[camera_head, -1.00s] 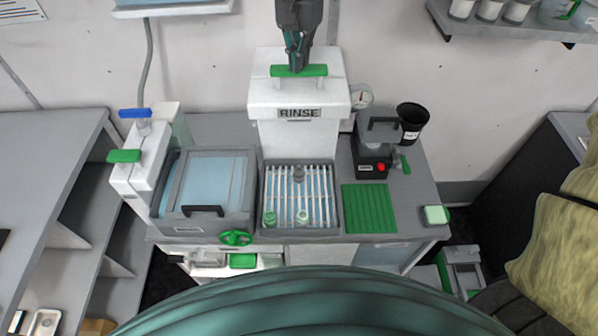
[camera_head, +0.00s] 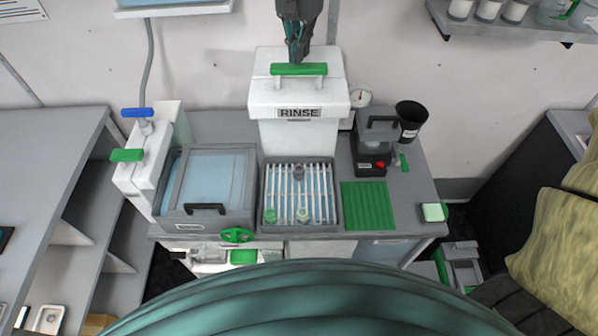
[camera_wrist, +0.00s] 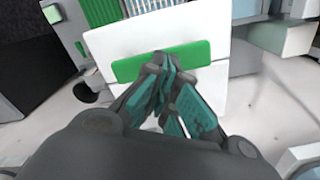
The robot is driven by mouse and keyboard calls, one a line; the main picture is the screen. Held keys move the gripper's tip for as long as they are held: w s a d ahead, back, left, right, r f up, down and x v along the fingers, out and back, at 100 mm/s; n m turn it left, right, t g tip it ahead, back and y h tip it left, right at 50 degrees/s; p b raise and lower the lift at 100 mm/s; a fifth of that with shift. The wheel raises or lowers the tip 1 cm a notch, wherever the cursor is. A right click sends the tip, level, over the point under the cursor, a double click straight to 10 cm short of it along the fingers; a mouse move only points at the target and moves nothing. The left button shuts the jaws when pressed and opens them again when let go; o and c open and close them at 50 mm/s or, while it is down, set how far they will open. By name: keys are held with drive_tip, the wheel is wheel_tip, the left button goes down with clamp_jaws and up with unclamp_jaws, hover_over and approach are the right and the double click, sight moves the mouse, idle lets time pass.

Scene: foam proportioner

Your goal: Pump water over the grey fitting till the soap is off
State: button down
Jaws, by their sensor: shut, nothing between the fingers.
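The white rinse unit (camera_head: 300,97), labelled RINSE, stands at the back of the bench with a green pump handle (camera_head: 290,69) on top. The grey fitting (camera_head: 299,172) stands on the slatted rack (camera_head: 284,190) below its front. Whether soap is on it is too small to tell. My gripper (camera_head: 296,58) is above the handle, fingers closed together and holding nothing. In the wrist view the fingertips (camera_wrist: 160,62) overlap the green bar (camera_wrist: 165,62); I cannot tell whether they touch it.
Two greenish fittings, one at the rack's left (camera_head: 270,216) and one nearer the middle (camera_head: 303,215), stand at its front. A lidded basin (camera_head: 208,180) is left of the rack. A green mat (camera_head: 368,206) and a grey machine with a red button (camera_head: 371,150) are to the right.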

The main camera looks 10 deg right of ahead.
wheel_tip(320, 180, up, 6)
idle(0.9)
idle(0.5)
